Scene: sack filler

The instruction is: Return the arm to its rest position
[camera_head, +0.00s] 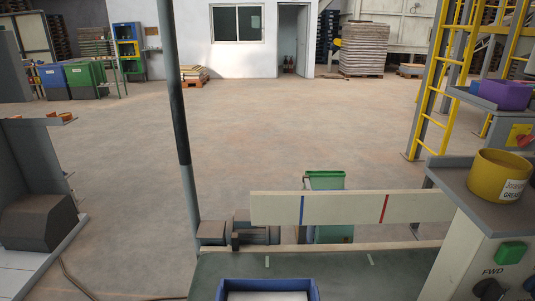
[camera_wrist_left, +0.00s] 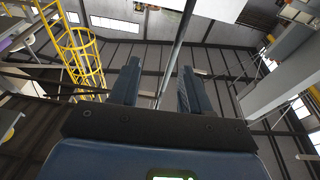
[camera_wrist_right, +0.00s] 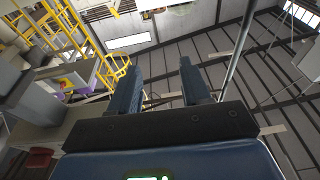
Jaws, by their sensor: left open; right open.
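My left gripper (camera_wrist_left: 155,88) shows in the left wrist view with its two dark fingers apart and nothing between them. My right gripper (camera_wrist_right: 160,88) shows in the right wrist view, also with its fingers apart and empty. Both wrist views look up toward the roof and upper walls. Neither arm nor gripper shows in the head view.
A blue bin (camera_head: 268,284) stands at the bottom centre, before a pale board (camera_head: 345,208) with blue and red marks. A grey post (camera_head: 180,120) rises left of centre. A control cabinet (camera_head: 490,250) with a yellow tub (camera_head: 497,178) stands right. The floor beyond is open.

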